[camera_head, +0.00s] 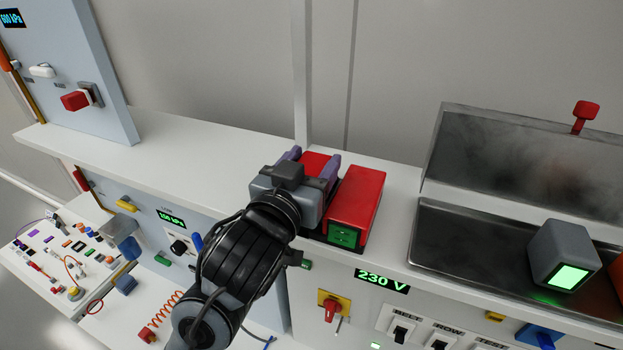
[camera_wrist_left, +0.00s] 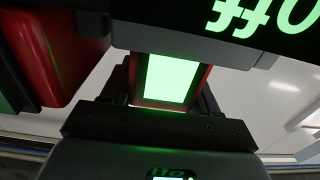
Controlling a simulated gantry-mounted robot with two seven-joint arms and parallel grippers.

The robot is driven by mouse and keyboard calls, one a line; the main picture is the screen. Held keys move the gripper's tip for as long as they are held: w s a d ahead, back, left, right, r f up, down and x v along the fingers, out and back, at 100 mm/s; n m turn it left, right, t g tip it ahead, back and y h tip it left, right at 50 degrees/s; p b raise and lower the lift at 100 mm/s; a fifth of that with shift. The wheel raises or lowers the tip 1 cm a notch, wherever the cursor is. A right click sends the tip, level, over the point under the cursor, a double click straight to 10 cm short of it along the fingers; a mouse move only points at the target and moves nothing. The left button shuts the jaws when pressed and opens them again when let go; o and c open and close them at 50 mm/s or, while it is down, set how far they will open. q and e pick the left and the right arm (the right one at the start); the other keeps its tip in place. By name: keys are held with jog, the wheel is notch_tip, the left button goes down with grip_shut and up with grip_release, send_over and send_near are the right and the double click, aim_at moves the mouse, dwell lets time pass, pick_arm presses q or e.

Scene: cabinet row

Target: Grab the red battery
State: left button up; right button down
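Two red batteries stand side by side on the white counter in the head view. The other red battery (camera_head: 313,163) is largely hidden behind my left gripper (camera_head: 312,166). Its purple fingers sit on either side of that battery; I cannot tell whether they press on it. In the left wrist view a red battery with a lit green panel (camera_wrist_left: 171,80) lies between the dark fingers (camera_wrist_left: 165,95). My right gripper is not in view.
A dark metal tray (camera_head: 425,235) on the right holds a grey block with a lit green face (camera_head: 564,256). A 230 V display (camera_head: 382,281) and switches line the front panel below. The counter to the left (camera_head: 200,150) is clear. Another red block (camera_wrist_left: 50,55) is close by in the wrist view.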

pick_arm(q)
jog(key=c, duration=0.7)
jog(key=shift+r, duration=0.1)
jog(key=shift+c, duration=0.8)
